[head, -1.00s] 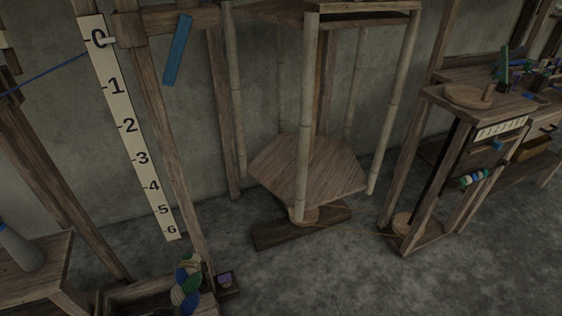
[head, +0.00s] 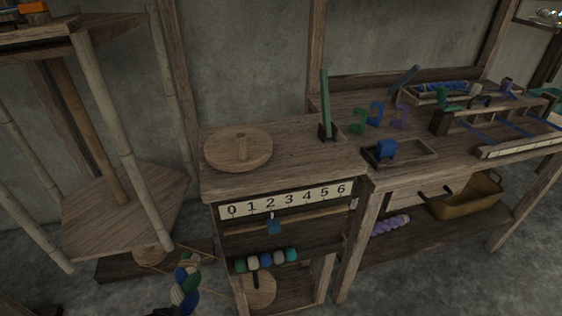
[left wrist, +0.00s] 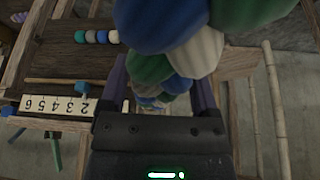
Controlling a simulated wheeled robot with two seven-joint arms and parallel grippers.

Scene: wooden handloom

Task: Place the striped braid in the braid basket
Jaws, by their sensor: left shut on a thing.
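The striped braid (head: 185,282), in blue, green and white strands, hangs upright at the lower left of the head view. In the left wrist view the braid (left wrist: 165,45) fills the upper middle. My left gripper (left wrist: 162,92) is shut on it, with a dark finger on each side. A tan basket (head: 468,198) with an open top sits on the low shelf under the right-hand bench, well to the right of the braid. My right gripper is not in view.
A wooden stand (head: 290,165) with a numbered strip and a row of coloured beads (head: 266,261) is just right of the braid. A purple braid (head: 390,225) lies on the low shelf left of the basket. A bamboo-posted rack (head: 120,215) stands at left.

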